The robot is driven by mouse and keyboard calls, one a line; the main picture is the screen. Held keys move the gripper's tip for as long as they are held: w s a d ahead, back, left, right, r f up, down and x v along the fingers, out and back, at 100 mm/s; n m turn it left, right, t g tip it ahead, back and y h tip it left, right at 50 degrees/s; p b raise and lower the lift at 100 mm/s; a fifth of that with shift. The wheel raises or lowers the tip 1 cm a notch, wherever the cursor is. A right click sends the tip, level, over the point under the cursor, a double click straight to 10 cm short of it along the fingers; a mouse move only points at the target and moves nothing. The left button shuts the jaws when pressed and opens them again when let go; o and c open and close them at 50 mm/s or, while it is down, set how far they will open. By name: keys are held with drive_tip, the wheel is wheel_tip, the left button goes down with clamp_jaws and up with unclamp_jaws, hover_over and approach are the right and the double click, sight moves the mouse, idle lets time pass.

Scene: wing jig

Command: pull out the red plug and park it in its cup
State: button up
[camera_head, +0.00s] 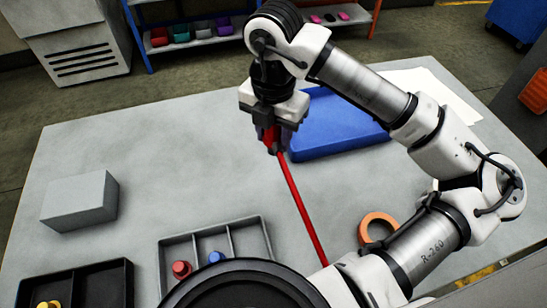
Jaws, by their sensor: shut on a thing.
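My gripper (273,143) is shut on the red plug (270,134), at the left end of a blue block (335,133). Little of the plug shows between the fingers. A red cable (299,205) runs from it down to the right and passes behind my arm. I cannot tell whether the plug sits in a socket or is clear of it. I cannot make out a cup for sure; an orange ring-shaped thing (364,226) lies on the table beside my arm.
A grey divided tray (264,235) holds a red and a blue knob-like piece. A black tray (107,283) with a yellow piece is at the lower left. A grey box (80,201) stands at left. The table between box and cable is clear. A white sheet (440,88) lies behind my arm.

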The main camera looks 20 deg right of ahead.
wheel_tip(320, 180, up, 7)
drive_tip(key=shift+r, duration=0.2)
drive_tip(key=shift+r+p, duration=0.35)
drive_tip(key=shift+r, duration=1.25)
drive_tip(key=shift+d, duration=0.1)
